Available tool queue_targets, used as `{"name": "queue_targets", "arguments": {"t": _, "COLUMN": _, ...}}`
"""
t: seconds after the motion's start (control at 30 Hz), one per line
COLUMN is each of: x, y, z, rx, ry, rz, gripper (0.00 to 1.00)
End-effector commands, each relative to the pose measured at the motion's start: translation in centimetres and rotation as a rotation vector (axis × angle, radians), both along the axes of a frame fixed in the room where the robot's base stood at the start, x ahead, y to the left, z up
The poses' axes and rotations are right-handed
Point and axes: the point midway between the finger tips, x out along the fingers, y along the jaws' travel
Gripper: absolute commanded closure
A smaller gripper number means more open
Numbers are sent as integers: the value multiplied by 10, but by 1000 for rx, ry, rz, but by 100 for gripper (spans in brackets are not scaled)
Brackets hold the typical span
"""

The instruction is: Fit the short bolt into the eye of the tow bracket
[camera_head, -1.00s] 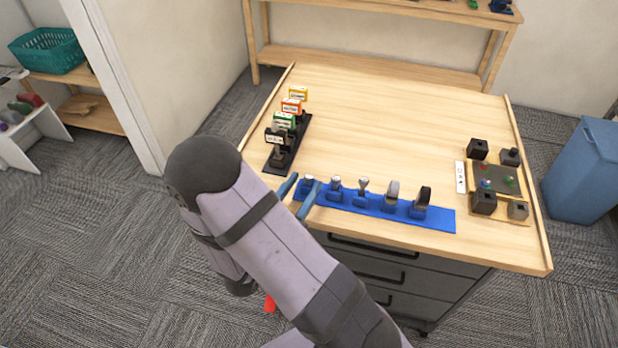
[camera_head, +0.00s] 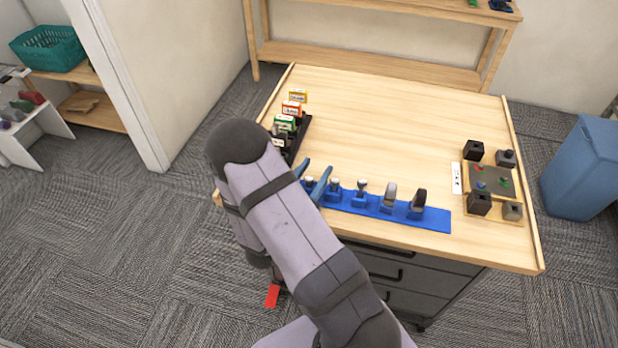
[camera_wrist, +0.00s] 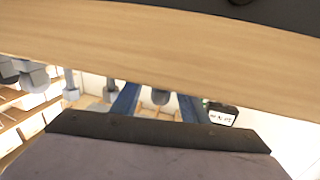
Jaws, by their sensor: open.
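My gripper (camera_head: 317,165) has two blue fingers, spread apart with nothing seen between them, at the left end of a blue strip (camera_head: 436,221). The strip carries several upright grey or dark pieces in blue holders, including a small grey-headed one (camera_head: 361,187) and a larger dark one (camera_head: 418,201). I cannot tell which is the short bolt, or surely pick out the tow bracket. In the wrist view my gripper (camera_wrist: 158,100) shows a finger on each side of a grey rounded piece (camera_wrist: 160,97), which may stand beyond them. A pale wooden band crosses that view.
A black rack (camera_head: 297,146) with several labelled coloured boxes stands at the table's left; my arm hides its near part. A board (camera_head: 494,180) with dark blocks (camera_head: 480,204) around it is at the right. The wooden table's middle (camera_head: 390,125) is clear.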

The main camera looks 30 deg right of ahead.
Motion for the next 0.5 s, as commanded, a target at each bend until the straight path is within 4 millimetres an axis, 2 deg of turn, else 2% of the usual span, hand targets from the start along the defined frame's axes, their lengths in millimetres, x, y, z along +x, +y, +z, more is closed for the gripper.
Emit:
{"name": "queue_targets", "arguments": {"t": 0.1, "x": 4, "y": -7, "z": 0, "rx": 0, "ry": 0, "rz": -1, "gripper": 60}}
{"name": "queue_targets", "arguments": {"t": 0.37, "x": 5, "y": -8, "z": -1, "rx": 0, "ry": 0, "rz": 1, "gripper": 60}}
{"name": "queue_targets", "arguments": {"t": 0.5, "x": 5, "y": -8, "z": -1, "rx": 0, "ry": 0, "rz": 1, "gripper": 91}}
